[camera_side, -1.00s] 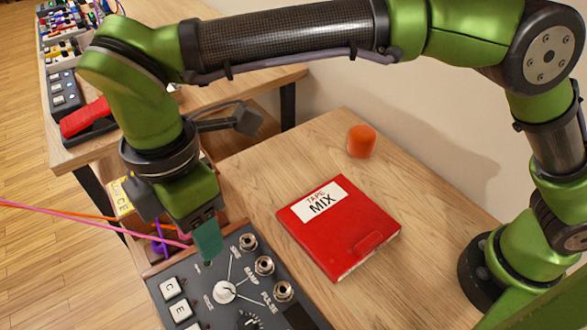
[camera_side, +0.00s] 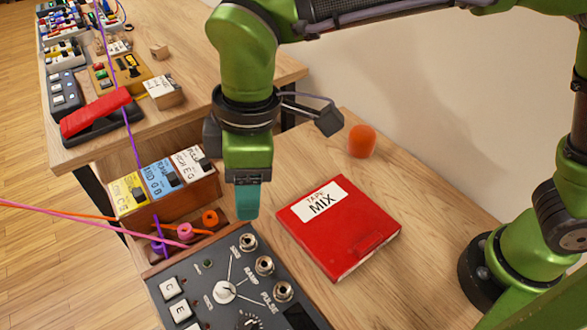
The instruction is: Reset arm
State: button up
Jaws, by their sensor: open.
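My green arm reaches in from the right. My gripper (camera_side: 247,203) points down with teal fingers, just left of the red tape case and above the back edge of the dark synth panel. From this side the fingers overlap, and I see nothing held between them. The red case (camera_side: 365,235), labelled "TAPE MIX", lies flat on the wooden table (camera_side: 420,190). The synth panel (camera_side: 222,268) has a white knob, several metal jacks and white keys. An orange cylinder (camera_side: 361,141) stands behind the case.
A wooden box (camera_side: 172,208) with yellow, blue and white modules stands left of my gripper. Orange, pink and purple cable plugs (camera_side: 186,231) sit in front of it. A second table (camera_side: 200,65) holds pedals, including a red one (camera_side: 95,112).

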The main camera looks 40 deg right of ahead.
jog(key=s+d+r+m+t, duration=0.1)
jog(key=d+m, duration=0.7)
jog(key=d, duration=0.8)
jog(key=s+d+r+m+t, duration=0.2)
jog(key=d+m, duration=0.6)
jog(key=d, duration=0.8)
jog(key=s+t, duration=0.2)
jog(key=t, duration=0.1)
jog(key=shift+s+m+t+y, duration=0.3)
jog(key=shift+m+t+y, duration=0.1)
